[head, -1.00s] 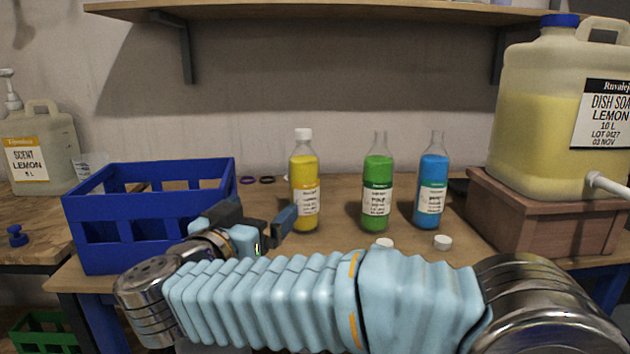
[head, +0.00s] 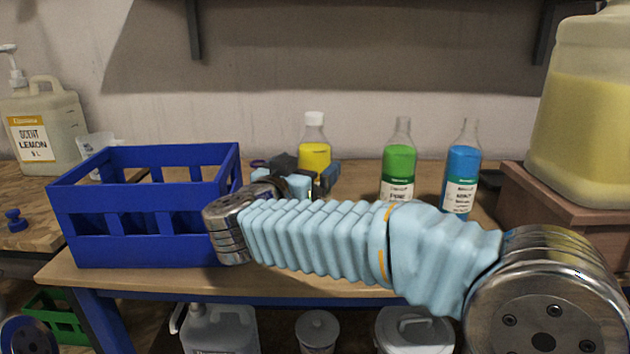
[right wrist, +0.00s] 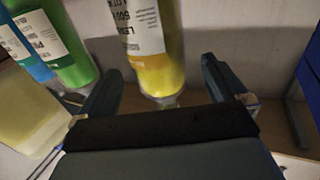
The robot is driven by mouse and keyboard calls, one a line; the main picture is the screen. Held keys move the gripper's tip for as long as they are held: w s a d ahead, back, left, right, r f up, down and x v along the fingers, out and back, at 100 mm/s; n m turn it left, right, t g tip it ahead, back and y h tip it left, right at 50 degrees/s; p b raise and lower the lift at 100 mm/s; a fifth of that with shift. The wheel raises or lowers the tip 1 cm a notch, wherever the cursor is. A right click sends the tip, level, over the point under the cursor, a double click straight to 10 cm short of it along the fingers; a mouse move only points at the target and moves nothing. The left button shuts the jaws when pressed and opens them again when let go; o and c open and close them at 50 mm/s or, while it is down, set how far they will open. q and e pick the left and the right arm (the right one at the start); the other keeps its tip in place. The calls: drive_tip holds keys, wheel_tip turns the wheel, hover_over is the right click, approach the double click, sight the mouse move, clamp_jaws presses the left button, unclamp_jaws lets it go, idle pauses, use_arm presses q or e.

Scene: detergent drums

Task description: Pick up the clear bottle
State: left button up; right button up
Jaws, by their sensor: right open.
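Three clear bottles stand upright on the table: a white-capped one with yellow liquid (head: 314,154), an uncapped one with green liquid (head: 399,165) and an uncapped one with blue liquid (head: 462,170). My right gripper (head: 308,172) is open in front of the yellow bottle and hides its lower part. In the right wrist view, which is turned over, the yellow bottle (right wrist: 152,45) shows between the directions of the two open fingers (right wrist: 160,82); I cannot tell whether it is within their reach. The green bottle (right wrist: 70,55) is left of them there. My left gripper is not in view.
A blue crate (head: 140,222) stands left of my right gripper. A large yellow soap drum (head: 585,120) sits on a wooden stand (head: 560,212) at right. A pump jug (head: 42,125) stands far left. A shelf bracket (head: 193,30) is above.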

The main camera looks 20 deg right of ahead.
drive_tip(key=x, duration=0.5)
drive_tip(key=shift+w+d+r, duration=0.1)
drive_tip(key=shift+w+d, duration=0.15)
drive_tip(key=shift+w, duration=0.05)
drive_tip(key=c, duration=1.6)
